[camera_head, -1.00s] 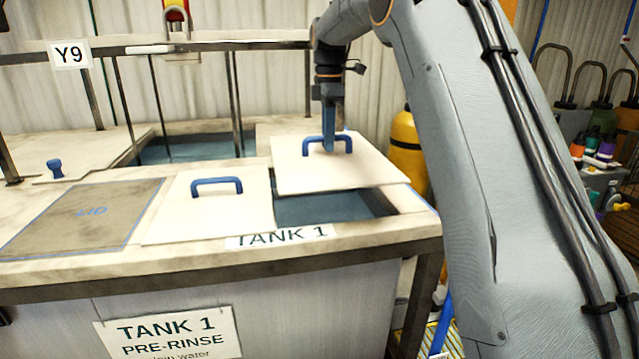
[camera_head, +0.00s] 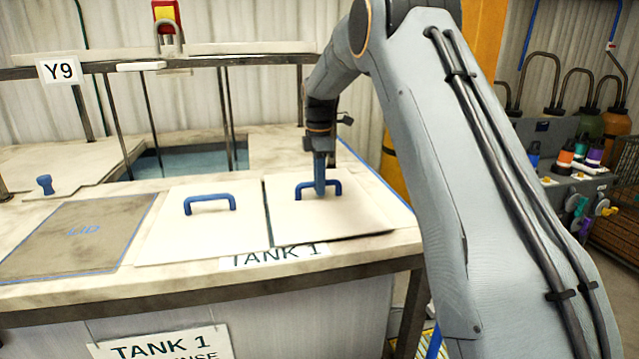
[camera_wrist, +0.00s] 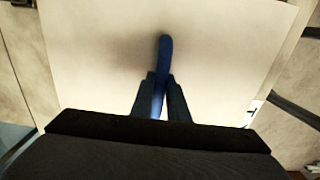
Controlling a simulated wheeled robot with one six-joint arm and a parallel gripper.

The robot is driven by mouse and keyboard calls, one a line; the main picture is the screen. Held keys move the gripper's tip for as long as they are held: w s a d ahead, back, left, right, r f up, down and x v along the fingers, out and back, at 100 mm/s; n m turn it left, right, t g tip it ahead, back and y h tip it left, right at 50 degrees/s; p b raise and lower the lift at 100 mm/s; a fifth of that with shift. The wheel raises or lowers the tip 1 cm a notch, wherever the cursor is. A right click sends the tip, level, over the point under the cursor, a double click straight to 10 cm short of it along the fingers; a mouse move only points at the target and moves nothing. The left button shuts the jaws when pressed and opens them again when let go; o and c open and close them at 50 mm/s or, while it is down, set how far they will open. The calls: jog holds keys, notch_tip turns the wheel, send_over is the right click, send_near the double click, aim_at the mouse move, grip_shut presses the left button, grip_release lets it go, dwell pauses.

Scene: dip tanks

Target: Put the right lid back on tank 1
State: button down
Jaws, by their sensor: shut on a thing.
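The right lid (camera_head: 345,215), a pale square panel with a blue handle, lies over the right part of tank 1, right of the left lid (camera_head: 165,228). My gripper (camera_head: 319,190) is shut on the right lid's blue handle. In the wrist view my gripper (camera_wrist: 160,100) has its fingers on both sides of the handle (camera_wrist: 165,55), above the pale lid (camera_wrist: 100,50). The lid covers the opening in the head view. It looks slightly turned against the left lid, with a thin dark line along its front edge. I cannot tell whether it is fully seated.
The tank 1 label (camera_head: 275,257) is partly covered by the lids. An open tank (camera_head: 185,160) lies behind, with thin upright posts and a rail (camera_head: 200,62) above it. A marked lid outline (camera_head: 75,235) on the counter at the left is bare.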

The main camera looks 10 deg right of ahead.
jog(key=shift+f, duration=0.3)
jog(key=c, duration=1.7)
grip_release()
jog(key=shift+f, duration=0.1)
notch_tip(320, 180, up, 12)
jog(key=b, duration=0.4)
jog(key=shift+b, duration=0.3)
